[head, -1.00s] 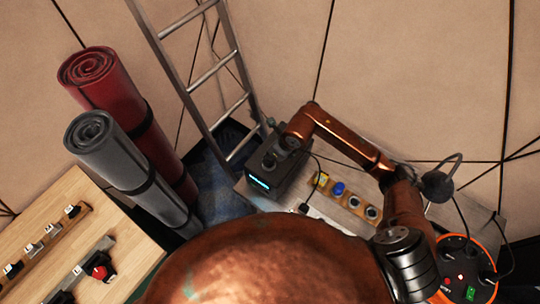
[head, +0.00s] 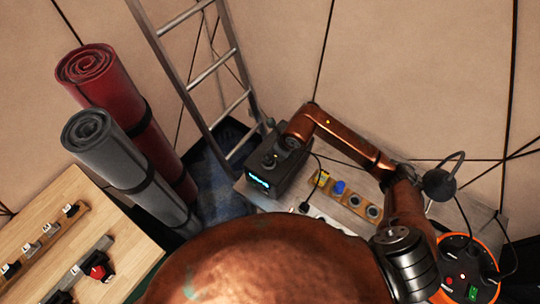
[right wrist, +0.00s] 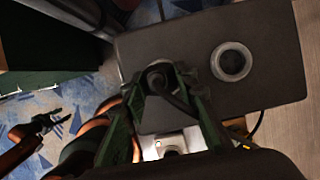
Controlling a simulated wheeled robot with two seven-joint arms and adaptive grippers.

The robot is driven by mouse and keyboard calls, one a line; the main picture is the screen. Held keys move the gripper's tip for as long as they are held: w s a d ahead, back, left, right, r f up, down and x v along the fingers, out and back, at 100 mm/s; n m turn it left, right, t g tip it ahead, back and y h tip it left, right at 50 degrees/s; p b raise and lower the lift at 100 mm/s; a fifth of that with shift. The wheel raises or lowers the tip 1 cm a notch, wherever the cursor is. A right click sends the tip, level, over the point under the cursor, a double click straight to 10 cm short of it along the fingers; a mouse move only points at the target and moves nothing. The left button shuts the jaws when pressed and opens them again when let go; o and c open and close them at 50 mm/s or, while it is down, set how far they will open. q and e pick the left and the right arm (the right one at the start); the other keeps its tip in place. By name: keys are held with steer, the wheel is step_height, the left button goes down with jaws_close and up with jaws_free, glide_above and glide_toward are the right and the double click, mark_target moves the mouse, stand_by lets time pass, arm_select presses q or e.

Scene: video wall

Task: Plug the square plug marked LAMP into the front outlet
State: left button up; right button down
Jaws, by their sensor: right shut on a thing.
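My right gripper (right wrist: 165,88) hangs over the dark box, its two fingers on either side of a small dark plug-like piece (right wrist: 160,74) with a black cable. No LAMP marking is readable on it, and its shape is hard to make out. In the head view my right arm reaches across to the box and hides most of the grip. A wooden strip (head: 354,201) holds a yellow piece (head: 323,178), a blue piece (head: 339,187) and round sockets. I cannot tell which is the front outlet. A small gripper (right wrist: 48,121), likely my left, shows far below; its opening is unclear.
The dark box (head: 265,182) has a lit display; a pale ring (right wrist: 231,62) is on its top. A ladder (head: 215,70) and rolled mats (head: 100,75) stand left. A black lamp-like piece (head: 438,185) and an orange-rimmed disc (head: 470,270) are at right. A wooden table (head: 120,245) is lower left.

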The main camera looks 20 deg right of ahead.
steer(key=shift+f, duration=0.2)
steer(key=c, duration=1.5)
jaws_free()
steer(key=shift+o, duration=0.5)
steer(key=o, duration=0.4)
steer(key=shift+c, duration=0.2)
steer(key=shift+r, duration=0.2)
steer(key=shift+r+p, duration=1.45)
steer(key=shift+r, duration=1.45)
steer(key=shift+f, duration=0.1)
